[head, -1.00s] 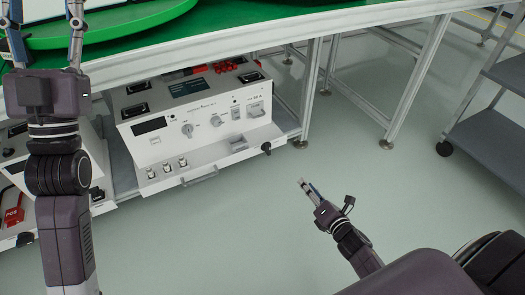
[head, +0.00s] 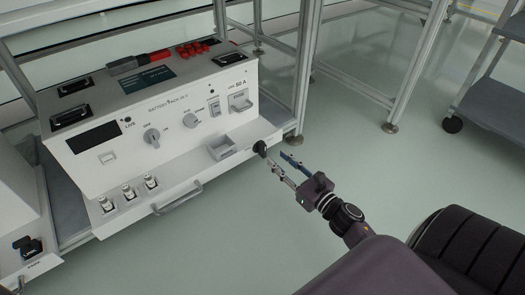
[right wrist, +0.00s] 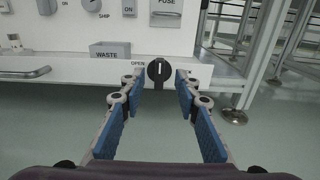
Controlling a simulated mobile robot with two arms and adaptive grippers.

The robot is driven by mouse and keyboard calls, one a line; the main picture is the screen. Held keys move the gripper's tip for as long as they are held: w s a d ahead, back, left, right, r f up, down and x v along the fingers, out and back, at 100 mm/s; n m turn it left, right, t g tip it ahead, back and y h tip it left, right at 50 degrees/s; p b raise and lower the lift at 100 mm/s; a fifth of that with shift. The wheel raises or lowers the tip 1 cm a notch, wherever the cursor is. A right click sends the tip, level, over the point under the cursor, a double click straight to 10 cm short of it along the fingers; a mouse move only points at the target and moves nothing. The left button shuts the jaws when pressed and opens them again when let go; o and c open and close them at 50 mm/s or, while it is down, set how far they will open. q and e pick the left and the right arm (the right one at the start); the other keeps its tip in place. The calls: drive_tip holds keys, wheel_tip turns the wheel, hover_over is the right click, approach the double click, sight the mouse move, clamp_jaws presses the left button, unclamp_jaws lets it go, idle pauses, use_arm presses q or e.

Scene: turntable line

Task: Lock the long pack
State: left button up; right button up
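The white battery pack (head: 190,118) sits on the low shelf of the frame in the head view, with dials, slots and a drawer-like front. A black round knob (head: 260,147) is at its front right corner. In the right wrist view the knob (right wrist: 158,73) has an upright white line, next to a label that appears to read OPEN. My right gripper (head: 279,160) is open and empty, just in front of the knob. In the wrist view its blue-padded fingers (right wrist: 158,95) stand on both sides of the knob; I cannot tell whether they touch it. My left gripper is out of view.
A second white unit (head: 20,215) with a black knob stands at the left. Floor at the right is clear; a grey cart stands beyond.

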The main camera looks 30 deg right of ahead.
sight(265, 148)
drive_tip(key=w+b, duration=0.1)
drive_tip(key=w, duration=0.1)
drive_tip(key=w+b, duration=0.1)
drive_tip(key=w, duration=0.2)
drive_tip(key=shift+w+a+f, duration=0.1)
drive_tip(key=shift+w+a, duration=0.1)
drive_tip(key=shift+w+b, duration=0.45)
drive_tip(key=shift+w, duration=0.25)
drive_tip(key=shift+c, duration=0.7)
clamp_jaws()
